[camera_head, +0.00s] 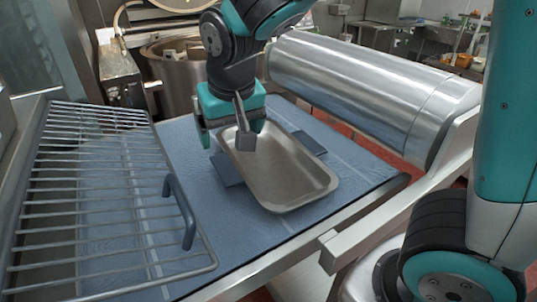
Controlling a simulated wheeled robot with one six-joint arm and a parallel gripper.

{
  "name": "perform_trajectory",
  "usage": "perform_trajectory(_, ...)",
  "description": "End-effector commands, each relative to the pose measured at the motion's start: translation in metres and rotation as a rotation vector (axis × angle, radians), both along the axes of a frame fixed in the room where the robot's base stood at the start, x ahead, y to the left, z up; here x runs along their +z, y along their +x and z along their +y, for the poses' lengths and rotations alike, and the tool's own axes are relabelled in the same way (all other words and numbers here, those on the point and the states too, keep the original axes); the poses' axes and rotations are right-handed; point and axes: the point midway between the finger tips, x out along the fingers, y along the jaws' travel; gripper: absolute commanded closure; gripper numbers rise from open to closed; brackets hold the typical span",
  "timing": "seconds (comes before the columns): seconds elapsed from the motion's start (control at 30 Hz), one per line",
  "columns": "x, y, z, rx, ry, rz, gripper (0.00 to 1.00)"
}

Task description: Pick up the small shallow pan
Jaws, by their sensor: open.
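The small shallow pan (285,178) is a grey metal rectangular tray with rounded corners. It lies on the blue table surface, right of the wire rack, with dark blue pads showing at its left and right sides. My gripper (229,137) is open, pointing down at the pan's far left end. One finger shows outside the pan's left edge and the other is over the far end. A grey part of the gripper hides some of the pan's far left rim. I cannot tell whether a finger touches the pan.
A wire rack (95,200) with a blue-grey handle (180,210) covers the table's left side. A large steel cylinder (370,90) runs along the right. A big kettle (172,75) stands behind. The blue table (265,235) is clear in front of the pan.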

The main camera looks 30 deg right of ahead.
Motion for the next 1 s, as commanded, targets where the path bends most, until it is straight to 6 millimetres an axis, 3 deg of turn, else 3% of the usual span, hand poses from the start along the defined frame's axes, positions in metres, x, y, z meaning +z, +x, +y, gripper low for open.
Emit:
perform_trajectory(0.3,-0.06,0.018,0.001,0.006,-0.001,0.005,0.1)
perform_trajectory(0.57,-0.077,0.024,-0.001,0.004,0.0,0.004,0.1)
perform_trajectory(0.83,-0.109,0.036,-0.007,0.004,-0.001,0.006,0.1)
perform_trajectory(1.0,-0.12,0.039,-0.007,0.003,0.001,0.002,0.1)
